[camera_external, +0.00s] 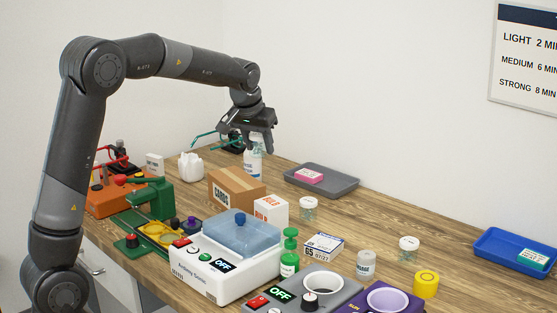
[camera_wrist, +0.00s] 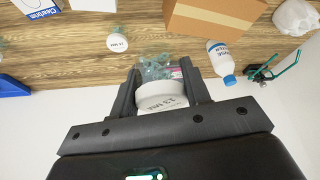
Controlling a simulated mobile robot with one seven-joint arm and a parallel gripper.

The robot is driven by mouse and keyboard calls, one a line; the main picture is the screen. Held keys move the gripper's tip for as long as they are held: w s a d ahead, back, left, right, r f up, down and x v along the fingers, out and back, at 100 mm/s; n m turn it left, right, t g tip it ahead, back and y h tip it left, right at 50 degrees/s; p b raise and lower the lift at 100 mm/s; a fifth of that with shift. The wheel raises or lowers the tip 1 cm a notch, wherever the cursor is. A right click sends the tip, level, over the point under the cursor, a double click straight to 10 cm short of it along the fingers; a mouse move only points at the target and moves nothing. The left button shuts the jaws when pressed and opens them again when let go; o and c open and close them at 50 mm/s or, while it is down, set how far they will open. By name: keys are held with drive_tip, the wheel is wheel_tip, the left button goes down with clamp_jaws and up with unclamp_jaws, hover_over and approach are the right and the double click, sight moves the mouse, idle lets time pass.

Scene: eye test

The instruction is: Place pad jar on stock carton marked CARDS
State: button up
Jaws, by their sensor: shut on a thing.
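My gripper (camera_wrist: 160,92) is shut on a small clear jar (camera_wrist: 156,68) with a white lid (camera_wrist: 162,97) that reads 13 MM. Its contents look teal, with a pink patch at one side; I take it for the pad jar. The brown stock carton marked CARDS (camera_external: 222,188) stands on the table, and a brown carton (camera_wrist: 215,16) shows at the top of the wrist view. In the external view my gripper (camera_external: 261,148) is raised above the table, behind the carton and to its right.
A white bottle (camera_external: 253,168) stands beyond the carton; a blue-capped bottle (camera_wrist: 220,58) shows in the wrist view. A white BULB box (camera_external: 271,211) and a lidded jar (camera_external: 307,210) stand right of the carton. A grey tray (camera_external: 346,187) holds a pink box. A white machine (camera_external: 205,276) stands in front.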

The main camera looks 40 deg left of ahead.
hover_over(238, 176)
drive_tip(key=s, duration=0.2)
drive_tip(key=f, duration=0.4)
drive_tip(key=d+f, duration=0.1)
drive_tip(key=f, duration=0.1)
drive_tip(key=shift+w+f, duration=0.2)
drive_tip(key=shift+f, duration=0.15)
drive_tip(key=shift+a+f, duration=0.1)
drive_tip(key=shift+f, duration=1.9)
drive_tip(key=o, duration=1)
drive_tip(key=shift+f, duration=0.15)
